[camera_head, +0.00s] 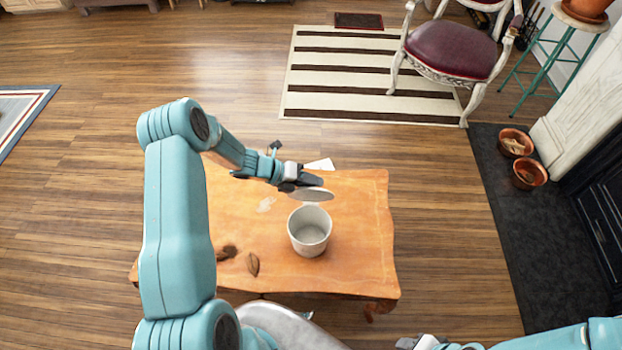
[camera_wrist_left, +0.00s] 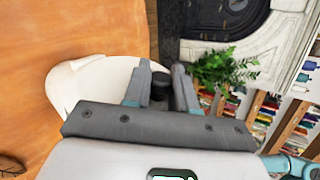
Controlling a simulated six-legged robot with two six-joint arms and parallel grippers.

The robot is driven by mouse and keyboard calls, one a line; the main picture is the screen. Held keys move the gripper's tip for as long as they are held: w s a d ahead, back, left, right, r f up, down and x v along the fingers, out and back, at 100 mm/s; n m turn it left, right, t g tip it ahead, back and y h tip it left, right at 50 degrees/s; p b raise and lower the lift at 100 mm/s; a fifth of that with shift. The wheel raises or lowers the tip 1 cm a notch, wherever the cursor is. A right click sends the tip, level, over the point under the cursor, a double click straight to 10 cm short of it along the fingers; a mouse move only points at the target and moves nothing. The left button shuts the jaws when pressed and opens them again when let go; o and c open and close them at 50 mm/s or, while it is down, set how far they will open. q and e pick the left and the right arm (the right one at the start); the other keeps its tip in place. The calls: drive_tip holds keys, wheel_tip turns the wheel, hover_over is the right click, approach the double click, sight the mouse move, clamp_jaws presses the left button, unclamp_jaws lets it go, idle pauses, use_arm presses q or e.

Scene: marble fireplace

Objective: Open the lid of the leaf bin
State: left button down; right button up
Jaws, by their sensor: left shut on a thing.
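The leaf bin (camera_head: 310,240) is a white round bin standing upright on the wooden table, with its top uncovered and its inside looking empty. Its lid (camera_head: 312,194) is a pale disc held above and just behind the bin, apart from the rim. My left gripper (camera_head: 300,186) is shut on the lid. In the left wrist view, the fingers (camera_wrist_left: 160,88) close around the lid's dark knob (camera_wrist_left: 160,80), and the white lid (camera_wrist_left: 110,78) shows behind them. My right gripper (camera_head: 420,342) shows only in part at the bottom edge, its fingers unclear.
The wooden table (camera_head: 360,200) bears two brown dry leaves (camera_head: 252,264) left of the bin and a white sheet (camera_head: 320,165) at its back edge. Its right side is clear. A chair (camera_head: 450,48) stands on a striped rug (camera_head: 340,90); terracotta pots (camera_head: 528,175) sit by the fireplace.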

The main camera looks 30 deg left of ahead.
use_arm(q)
drive_tip(key=shift+f, duration=0.1)
idle(0.7)
drive_tip(key=c, duration=0.9)
unclamp_jaws()
drive_tip(key=shift+c, duration=0.2)
drive_tip(key=v, duration=1.6)
drive_tip(key=shift+b, duration=0.3)
drive_tip(key=shift+a, duration=0.1)
